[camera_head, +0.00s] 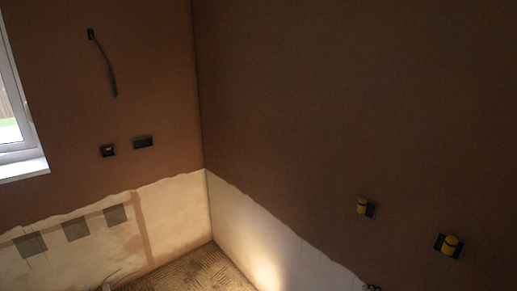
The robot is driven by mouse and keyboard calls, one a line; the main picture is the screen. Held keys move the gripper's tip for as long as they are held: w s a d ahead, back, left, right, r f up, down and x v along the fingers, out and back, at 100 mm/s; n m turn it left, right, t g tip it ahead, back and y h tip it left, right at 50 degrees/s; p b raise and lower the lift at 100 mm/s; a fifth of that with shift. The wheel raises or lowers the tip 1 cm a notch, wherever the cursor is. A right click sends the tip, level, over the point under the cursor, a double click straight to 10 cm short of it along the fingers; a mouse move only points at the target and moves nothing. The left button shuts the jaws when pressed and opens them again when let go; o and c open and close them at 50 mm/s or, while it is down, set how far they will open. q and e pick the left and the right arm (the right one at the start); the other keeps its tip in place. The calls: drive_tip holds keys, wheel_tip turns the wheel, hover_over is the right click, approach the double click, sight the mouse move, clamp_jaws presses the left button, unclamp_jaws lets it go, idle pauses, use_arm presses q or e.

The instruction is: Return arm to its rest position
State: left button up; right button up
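Neither of my arms nor grippers shows clearly in the head view. The view is of a room corner with brown plaster walls, a left wall (150,60) and a right wall (350,90). Whether either gripper is open or shut, or holds anything, is not shown.
A window (12,110) is at the left edge. A grey cable (108,65) hangs from the left wall above dark boxes (143,142). Bare floor (195,270) shows at the bottom.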

drive_tip(key=s+a+f+m+g, duration=0.3)
drive_tip(key=s+f+m, duration=0.2)
drive_tip(key=s+m, duration=0.3)
drive_tip(key=s+a+f+m+g, duration=0.3)
drive_tip(key=s+f+m, duration=0.2)
drive_tip(key=s+m, duration=0.4)
drive_tip(key=d+f+b, duration=0.1)
drive_tip(key=d+f, duration=0.2)
drive_tip(key=f, duration=2.1)
use_arm(q)
wheel_tip(320, 180, down, 2)
drive_tip(key=shift+b, duration=0.45)
use_arm(e)
drive_tip(key=s+d+f+g, duration=0.1)
drive_tip(key=s+f+g, duration=0.1)
drive_tip(key=s+f, duration=1.7)
drive_tip(key=shift+s+d+f, duration=0.2)
drive_tip(key=shift+s+f, duration=0.1)
drive_tip(key=shift+s, duration=0.35)
